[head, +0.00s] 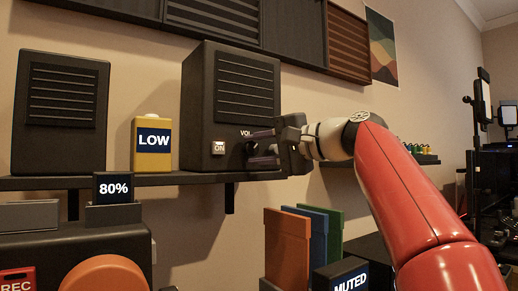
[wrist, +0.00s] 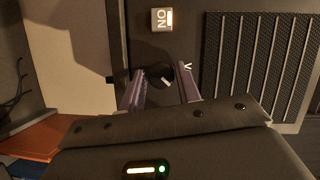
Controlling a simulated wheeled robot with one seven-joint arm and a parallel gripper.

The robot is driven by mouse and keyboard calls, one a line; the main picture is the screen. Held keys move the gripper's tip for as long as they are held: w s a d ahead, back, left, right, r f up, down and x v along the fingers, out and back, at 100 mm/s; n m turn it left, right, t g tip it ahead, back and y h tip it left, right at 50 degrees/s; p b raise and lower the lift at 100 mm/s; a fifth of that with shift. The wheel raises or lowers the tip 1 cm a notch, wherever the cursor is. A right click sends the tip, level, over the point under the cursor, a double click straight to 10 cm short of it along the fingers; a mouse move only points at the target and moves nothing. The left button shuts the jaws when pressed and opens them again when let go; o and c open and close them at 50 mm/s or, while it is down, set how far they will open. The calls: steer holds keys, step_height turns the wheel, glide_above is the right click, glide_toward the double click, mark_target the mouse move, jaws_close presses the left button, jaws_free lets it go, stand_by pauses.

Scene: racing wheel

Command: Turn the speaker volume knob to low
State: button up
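The dark speaker (head: 215,105) stands on the wall shelf, with a "VOL" label on its lower front. My gripper (head: 252,149) reaches in from the right at the volume knob's place, and its purple fingers mostly cover the knob in the head view. In the wrist view, the round black knob (wrist: 153,78) with a white mark sits between the two fingers of my gripper (wrist: 160,86). The fingers are apart, with visible gaps to the knob on both sides. I cannot tell how deep they reach around it. The white mark points to the lower right in the wrist view.
A lit "ON" switch (head: 218,148) is left of the knob; it also shows in the wrist view (wrist: 162,20). A yellow block labelled "LOW" (head: 153,160) and a second speaker (head: 60,115) stand left on the shelf (head: 140,181). Coloured upright items (head: 288,245) are below.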

steer(key=o, duration=0.3)
steer(key=shift+d, duration=0.1)
steer(key=v, duration=0.7)
steer(key=shift+s+d+b, duration=0.2)
steer(key=shift+d+b, duration=0.05)
steer(key=shift+b, duration=0.15)
